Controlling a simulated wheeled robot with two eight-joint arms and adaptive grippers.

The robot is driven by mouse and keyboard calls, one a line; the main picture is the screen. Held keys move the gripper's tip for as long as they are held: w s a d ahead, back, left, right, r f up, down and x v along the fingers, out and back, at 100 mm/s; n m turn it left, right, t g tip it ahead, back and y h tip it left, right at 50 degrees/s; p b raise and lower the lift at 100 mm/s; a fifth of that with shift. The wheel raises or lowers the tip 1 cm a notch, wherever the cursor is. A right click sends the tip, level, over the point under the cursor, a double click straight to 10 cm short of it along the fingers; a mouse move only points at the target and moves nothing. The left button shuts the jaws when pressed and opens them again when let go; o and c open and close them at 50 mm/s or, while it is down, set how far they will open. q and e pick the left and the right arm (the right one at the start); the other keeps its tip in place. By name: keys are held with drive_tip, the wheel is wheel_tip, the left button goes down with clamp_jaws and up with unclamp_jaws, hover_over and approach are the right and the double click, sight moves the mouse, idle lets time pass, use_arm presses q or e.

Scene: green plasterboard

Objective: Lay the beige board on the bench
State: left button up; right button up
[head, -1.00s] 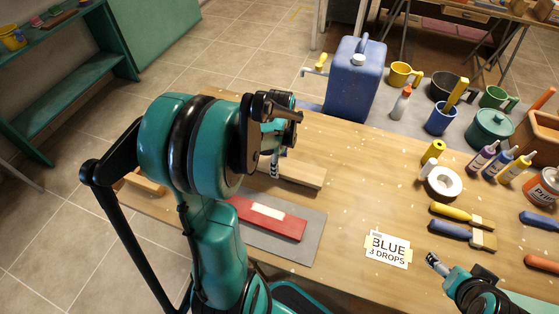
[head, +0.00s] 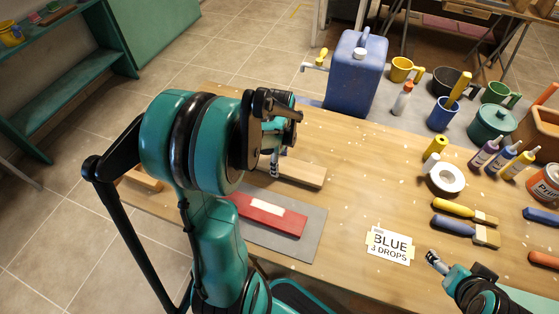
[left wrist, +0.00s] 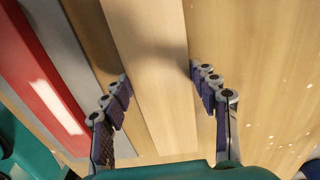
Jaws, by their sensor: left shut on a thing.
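The beige board (head: 298,173) is a plain wooden strip low over the bench, behind the red block. In the left wrist view the board (left wrist: 152,60) runs lengthwise between the two fingers of my left gripper (left wrist: 160,88). My left gripper (head: 275,165) is shut on the board, largely hidden behind my own arm in the head view. I cannot tell whether the board touches the bench (head: 345,205). My right gripper (head: 434,260) is over the front right of the bench, away from the board; its jaws are too small to read.
A red block (head: 270,220) with a pale patch lies on a grey sheet (head: 305,238) just in front of the board. A blue canister (head: 355,75) stands behind. A card (head: 389,246), tape roll (head: 445,179) and brushes (head: 455,228) lie to the right. The bench middle is clear.

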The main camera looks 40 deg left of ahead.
use_arm(q)
drive_tip(key=shift+f+b, duration=0.5)
drive_tip(key=shift+f, duration=0.1)
drive_tip(key=o, duration=1.5)
drive_tip(key=shift+c, duration=0.2)
drive_tip(key=shift+r, duration=0.1)
wheel_tip(320, 180, up, 12)
